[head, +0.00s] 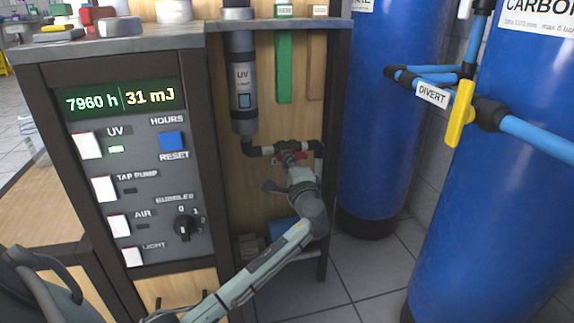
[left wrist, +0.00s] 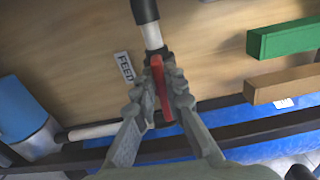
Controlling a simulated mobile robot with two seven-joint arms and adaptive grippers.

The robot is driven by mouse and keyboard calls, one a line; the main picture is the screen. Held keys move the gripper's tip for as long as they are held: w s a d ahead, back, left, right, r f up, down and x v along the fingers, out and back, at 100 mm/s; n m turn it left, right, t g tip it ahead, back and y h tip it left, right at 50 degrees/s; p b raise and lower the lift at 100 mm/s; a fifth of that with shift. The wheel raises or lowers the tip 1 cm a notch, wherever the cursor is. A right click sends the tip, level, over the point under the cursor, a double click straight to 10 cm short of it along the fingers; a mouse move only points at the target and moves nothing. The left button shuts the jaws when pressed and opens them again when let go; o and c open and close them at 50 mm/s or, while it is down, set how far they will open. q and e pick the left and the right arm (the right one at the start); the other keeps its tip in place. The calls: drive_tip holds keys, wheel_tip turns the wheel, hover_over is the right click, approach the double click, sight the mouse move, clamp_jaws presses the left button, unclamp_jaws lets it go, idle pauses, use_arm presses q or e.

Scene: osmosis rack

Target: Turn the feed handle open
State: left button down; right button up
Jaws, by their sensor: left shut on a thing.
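The red feed handle (left wrist: 161,88) sits on a dark valve in the pipe under the rack's top. In the left wrist view it lies between the two fingers of my left gripper (left wrist: 158,82), roughly in line with the white and black pipe (left wrist: 152,35) above it. A FEED label (left wrist: 124,66) is on the wooden panel beside it. In the head view my left gripper (head: 290,160) reaches the red handle (head: 296,157) from below and hides part of it. The gripper is shut on the handle. My right gripper is not in view.
The grey UV unit (head: 242,85) hangs above the pipe. Green (head: 284,70) and brown (head: 316,68) bars hang to its right. The control panel (head: 130,190) stands at left. Blue tanks (head: 385,120) and a yellow DIVERT handle (head: 459,115) are at right.

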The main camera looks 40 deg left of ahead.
use_arm(q)
drive_tip(key=shift+f+n, duration=0.15)
drive_tip(key=shift+n, duration=0.25)
drive_tip(key=c, duration=1.6)
unclamp_jaws()
drive_tip(key=shift+d, duration=0.1)
drive_tip(key=v, duration=1.2)
drive_tip(key=shift+s, duration=0.1)
